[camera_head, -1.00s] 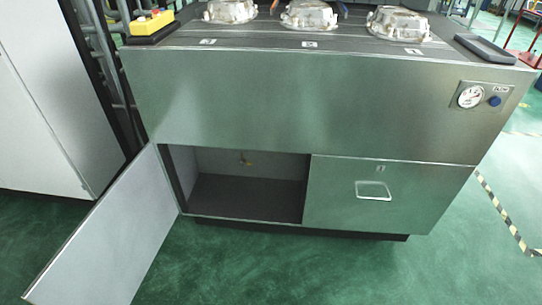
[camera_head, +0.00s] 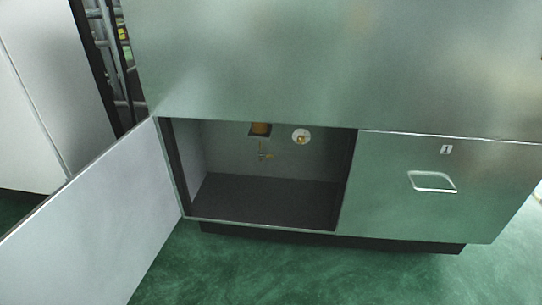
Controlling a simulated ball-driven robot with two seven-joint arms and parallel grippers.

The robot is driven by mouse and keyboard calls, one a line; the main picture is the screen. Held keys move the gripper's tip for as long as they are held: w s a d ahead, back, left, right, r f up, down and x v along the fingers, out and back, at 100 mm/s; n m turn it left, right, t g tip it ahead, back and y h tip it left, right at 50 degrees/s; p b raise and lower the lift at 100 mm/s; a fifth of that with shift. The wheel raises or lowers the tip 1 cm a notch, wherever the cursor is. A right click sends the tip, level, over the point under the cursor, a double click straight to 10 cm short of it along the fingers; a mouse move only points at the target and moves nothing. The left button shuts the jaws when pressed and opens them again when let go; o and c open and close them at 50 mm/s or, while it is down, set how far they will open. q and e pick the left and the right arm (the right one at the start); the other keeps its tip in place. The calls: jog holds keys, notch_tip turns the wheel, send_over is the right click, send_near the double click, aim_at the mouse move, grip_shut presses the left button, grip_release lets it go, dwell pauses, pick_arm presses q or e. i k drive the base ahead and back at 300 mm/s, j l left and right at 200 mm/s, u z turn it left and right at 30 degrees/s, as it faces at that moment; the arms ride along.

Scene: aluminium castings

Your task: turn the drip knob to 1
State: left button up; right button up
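The cabinet's lower left compartment (camera_head: 270,205) is open. On its back wall, near the top, is a round white dial (camera_head: 301,137) with a small brass centre; it looks like the drip knob, but its marks are too small to read. To its left is an amber cylindrical part (camera_head: 260,129) on a dark mount, its top cut off by the compartment's upper edge. Below that is a small brass valve (camera_head: 265,156). Neither of my grippers is in view.
The open door (camera_head: 95,215) swings out to the left of the compartment. A closed front (camera_head: 400,205) with a handle (camera_head: 433,182) is on the right. The compartment floor is bare. A pale cabinet (camera_head: 35,110) stands at the far left. Green floor (camera_head: 260,275) in front is clear.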

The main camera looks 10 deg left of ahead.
aim_at(300, 139)
jog(key=i+j+z, duration=0.1)
jog(key=i+z, duration=0.25)
jog(key=i, duration=0.2)
jog(key=i+j+z, duration=0.35)
jog(key=i, duration=0.25)
jog(key=i+j+z, duration=0.35)
jog(key=i, duration=0.15)
